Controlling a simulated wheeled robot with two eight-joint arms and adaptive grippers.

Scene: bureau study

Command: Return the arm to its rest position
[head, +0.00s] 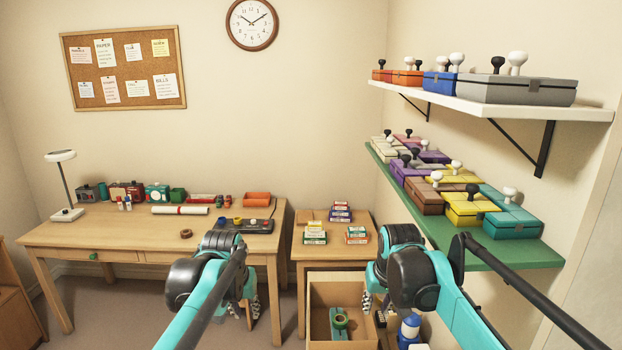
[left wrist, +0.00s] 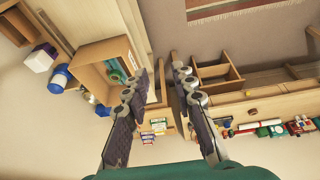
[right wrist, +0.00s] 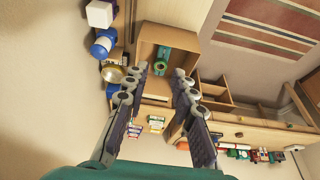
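Both my arms reach forward with grippers pointing down. My left gripper (head: 243,308) is in front of the desk's right end, partly hidden by its arm. In the left wrist view its fingers (left wrist: 161,76) stand apart with nothing between them. My right gripper (head: 374,303) is by the right side of the open cardboard box (head: 318,298), mostly hidden behind its wrist. In the right wrist view its fingers (right wrist: 161,72) are apart and empty. A green tape dispenser (head: 340,322) lies in the box.
The desk (head: 130,235) holds a lamp (head: 64,185), a tray (head: 244,226) and small items. A side table (head: 330,254) bears small boxes. Right of my arms, the green shelf (head: 470,235) and white shelf (head: 490,108) carry lidded boxes. A blue-and-white bottle (head: 409,328) stands near my right arm.

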